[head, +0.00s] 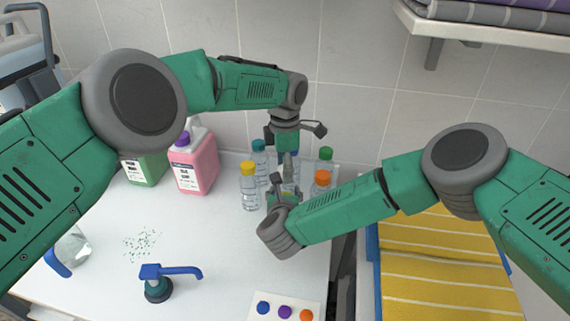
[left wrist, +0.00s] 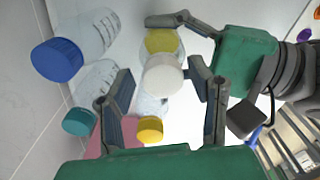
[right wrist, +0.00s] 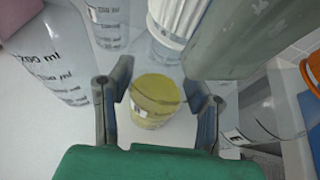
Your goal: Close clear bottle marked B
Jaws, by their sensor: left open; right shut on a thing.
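My right gripper (head: 286,188) is shut on a small yellowish round thing (right wrist: 157,95), also seen in the left wrist view (left wrist: 162,41). A ribbed white cap (left wrist: 163,74) is close beside it and appears in the right wrist view (right wrist: 180,18). Clear bottle wall shows near the white cap; whether the cap sits on it is unclear. My left gripper (left wrist: 160,95) points down among the bottles, open, its fingers on either side of the white cap's near side without visible contact. Clear bottles have yellow (head: 248,168), teal (head: 258,145), green (head: 326,153) and orange caps (head: 322,177). No letter B is readable.
A pink jug (head: 194,165) and a green jug (head: 145,168) stand at the back left. A blue-spouted pump (head: 170,272) and a card with coloured dots (head: 284,307) are at the front. Yellow towels (head: 440,260) lie right.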

